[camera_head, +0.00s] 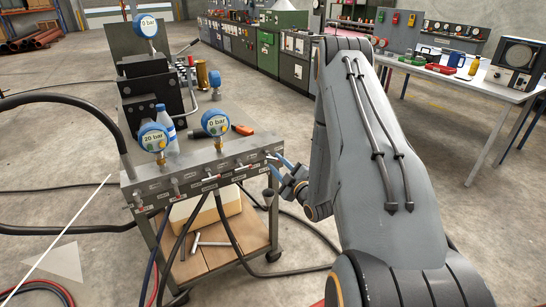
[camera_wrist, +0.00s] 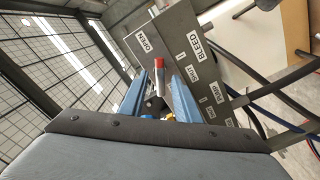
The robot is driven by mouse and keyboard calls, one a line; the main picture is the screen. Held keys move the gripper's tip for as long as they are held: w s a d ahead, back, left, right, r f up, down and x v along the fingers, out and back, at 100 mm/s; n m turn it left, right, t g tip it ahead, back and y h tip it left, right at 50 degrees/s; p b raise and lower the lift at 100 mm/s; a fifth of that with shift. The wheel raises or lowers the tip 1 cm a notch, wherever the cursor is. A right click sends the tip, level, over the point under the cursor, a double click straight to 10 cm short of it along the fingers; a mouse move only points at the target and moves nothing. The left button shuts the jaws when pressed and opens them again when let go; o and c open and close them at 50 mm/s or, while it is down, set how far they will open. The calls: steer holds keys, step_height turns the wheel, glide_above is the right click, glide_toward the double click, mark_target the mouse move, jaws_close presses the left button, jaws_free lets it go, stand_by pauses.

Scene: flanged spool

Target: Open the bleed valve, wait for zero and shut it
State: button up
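The bleed valve is at the right end of the grey manifold block (camera_head: 205,178). Its lever (camera_wrist: 160,80), pale with a red tip, shows in the wrist view beside labels reading BLEED and OPEN. My gripper (camera_head: 275,165) has two blue fingers at that end of the block. In the wrist view my gripper (camera_wrist: 159,76) is open, with one finger on each side of the lever and visible gaps. One blue gauge (camera_head: 153,138) reads 20 bar. The middle gauge (camera_head: 215,122) and the rear gauge (camera_head: 145,26) read 0 bar. Valve contact is not visible.
The block sits on a wheeled cart with a wooden lower shelf (camera_head: 215,242). A bottle (camera_head: 166,125) and an orange-handled tool (camera_head: 242,129) are on top. Black hoses hang around the cart. A white table (camera_head: 470,80) stands at right. Open floor lies between.

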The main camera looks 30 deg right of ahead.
mark_target(273, 160)
steer(key=shift+w+a+p, duration=0.15)
steer(key=shift+w+p, duration=0.3)
steer(key=shift+w, duration=1.8)
steer(key=shift+c, duration=0.2)
